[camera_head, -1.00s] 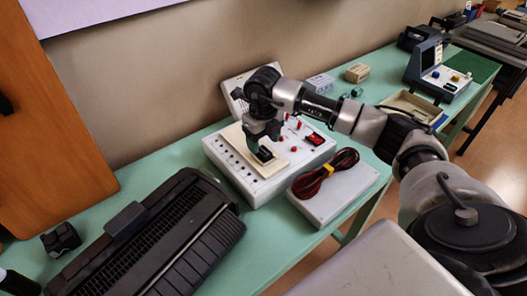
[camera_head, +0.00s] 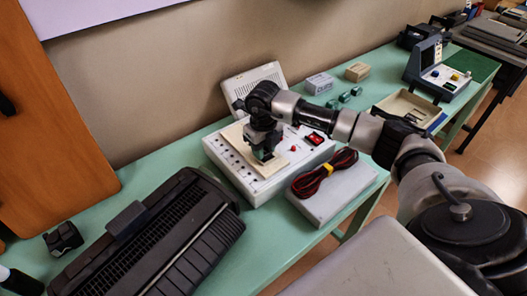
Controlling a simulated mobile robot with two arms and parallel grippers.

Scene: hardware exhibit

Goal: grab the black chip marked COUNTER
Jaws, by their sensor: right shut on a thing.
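My right gripper (camera_head: 264,152) points down over the cream board on top of the white control box (camera_head: 231,171). It is shut on a small dark chip (camera_head: 266,156) low between its fingers, at or just above the board (camera_head: 247,156). The fingers hide most of the chip, and its marking is too small to read. My left gripper is not in view.
A red and black cable coil (camera_head: 325,174) lies on a grey box right of the control box. A black printer-like machine (camera_head: 165,240) fills the front left. Small green pieces (camera_head: 345,97), an open tray (camera_head: 407,107) and boxes stand further back on the green table.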

